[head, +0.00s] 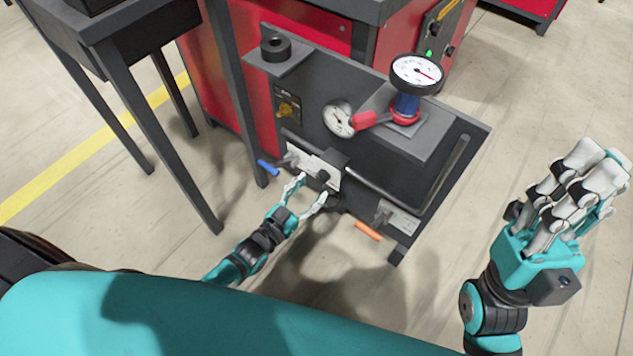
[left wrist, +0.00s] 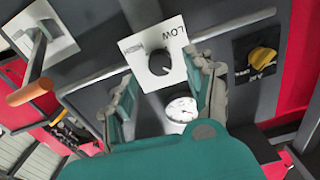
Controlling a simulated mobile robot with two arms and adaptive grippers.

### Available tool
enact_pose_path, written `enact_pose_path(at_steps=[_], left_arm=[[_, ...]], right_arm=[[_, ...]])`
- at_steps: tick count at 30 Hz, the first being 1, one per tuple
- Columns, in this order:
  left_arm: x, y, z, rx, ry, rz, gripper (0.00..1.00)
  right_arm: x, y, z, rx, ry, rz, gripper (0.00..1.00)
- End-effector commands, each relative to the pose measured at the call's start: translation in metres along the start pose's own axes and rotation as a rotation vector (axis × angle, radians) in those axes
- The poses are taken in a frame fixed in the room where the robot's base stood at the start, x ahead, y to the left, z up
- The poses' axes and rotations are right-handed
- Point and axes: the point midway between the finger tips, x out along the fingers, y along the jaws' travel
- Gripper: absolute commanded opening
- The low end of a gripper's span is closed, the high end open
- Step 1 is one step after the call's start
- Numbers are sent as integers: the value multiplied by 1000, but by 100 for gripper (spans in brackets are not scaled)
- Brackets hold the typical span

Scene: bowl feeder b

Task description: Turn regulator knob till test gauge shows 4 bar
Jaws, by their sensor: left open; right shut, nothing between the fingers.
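The regulator knob (head: 324,176) is black and sits on a white plate on the front of the dark panel. In the left wrist view the knob (left wrist: 160,64) shows with "LOW" printed beside it. My left gripper (head: 308,189) is open, its fingers spread on either side of the knob's near side; contact cannot be told. A round white gauge (head: 417,72) with a red needle stands on a blue body on top. A second gauge (head: 338,118) faces out from the panel and is tilted. Neither reading is legible. My right gripper (head: 585,180) is shut and empty, far right of the panel.
A red lever (head: 368,119) sits beside the second gauge. A yellow knob (head: 287,110) is on the panel's left. Blue (head: 268,167) and orange (head: 368,231) handles stick out in front. A dark table (head: 130,45) stands at left. The floor between panel and right hand is clear.

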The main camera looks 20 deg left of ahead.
Motion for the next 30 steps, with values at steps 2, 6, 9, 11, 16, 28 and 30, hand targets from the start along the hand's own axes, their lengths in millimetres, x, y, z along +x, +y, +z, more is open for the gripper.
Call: enact_pose_path(at_steps=[2,6,9,11,16,28,30], left_arm=[[-20,0,2,0,-5,1,54],[-49,0,1,0,-4,0,54],[-66,0,1,0,-3,1,54],[-73,0,1,0,-2,0,54],[-84,0,0,0,1,0,54],[-85,0,0,0,0,0,54],[-85,0,0,0,0,0,54]], right_arm=[[0,0,0,0,-1,0,0],[0,0,0,0,-1,0,0],[0,0,0,0,-1,0,0],[0,0,0,0,-1,0,0],[0,0,0,0,-1,0,0],[0,0,0,-1,-2,0,0],[0,0,0,-1,-2,0,0]])
